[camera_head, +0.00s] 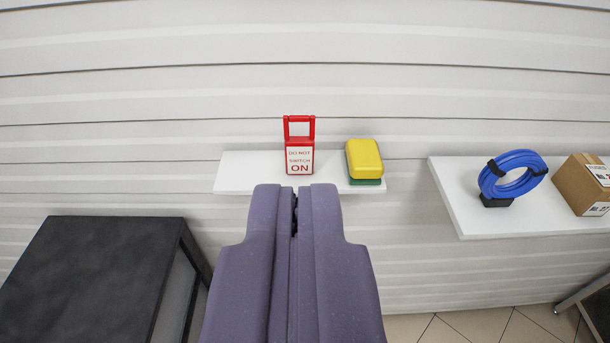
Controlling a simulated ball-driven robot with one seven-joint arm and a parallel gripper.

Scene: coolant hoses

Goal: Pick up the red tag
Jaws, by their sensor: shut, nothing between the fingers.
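The red tag (300,147) stands upright on a small white shelf (234,172) against the wall. It has an open red loop at the top and a white face reading "DO NOT SWITCH ON". My gripper (295,190) is purple and reaches up from the bottom of the view. Its two fingers are shut with nothing between them. The fingertips show just below the tag in the picture, apart from it, and cover part of the shelf's front edge.
A yellow and green block (364,160) sits on the same shelf, right of the tag. A second white shelf (490,222) at right holds a blue hose coil (512,177) and a cardboard box (580,184). A dark table (95,275) stands at lower left.

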